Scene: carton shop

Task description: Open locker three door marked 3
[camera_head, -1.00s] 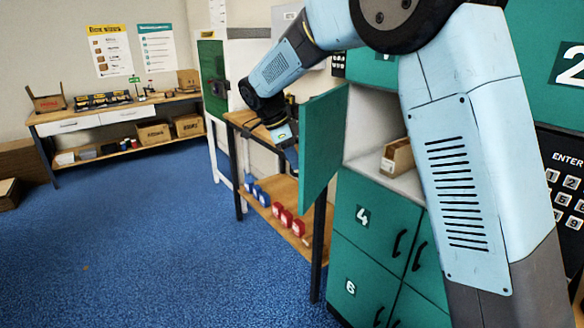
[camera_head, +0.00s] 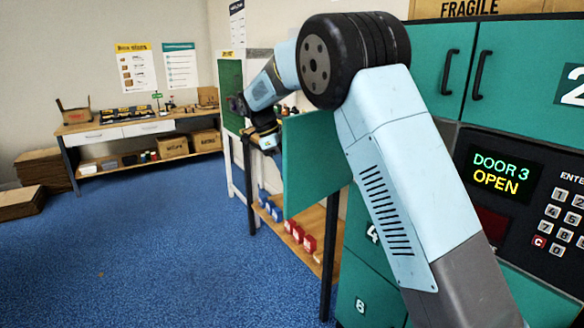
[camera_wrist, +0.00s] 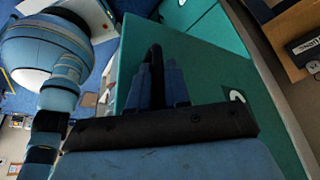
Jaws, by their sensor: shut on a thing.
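The green locker door (camera_head: 312,165) stands swung far out from the locker bank, its inner face toward the head camera. In the wrist view, its outer face (camera_wrist: 210,65) carries a partly hidden white number on a dark plate (camera_wrist: 237,97). My gripper (camera_wrist: 155,85) is shut on the black curved door handle (camera_wrist: 153,52). In the head view my wrist is at the door's far side; my fingertips and the handle are hidden there. The keypad display (camera_head: 494,173) reads "DOOR 3 OPEN". My arm hides the compartment opening.
Closed lockers 4 (camera_head: 373,234) and 6 (camera_head: 360,304) are below. A shelf table (camera_head: 316,258) with red and blue items stands close behind the door. Blue floor (camera_head: 150,260) is clear at left. A workbench (camera_head: 135,130) lines the far wall.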

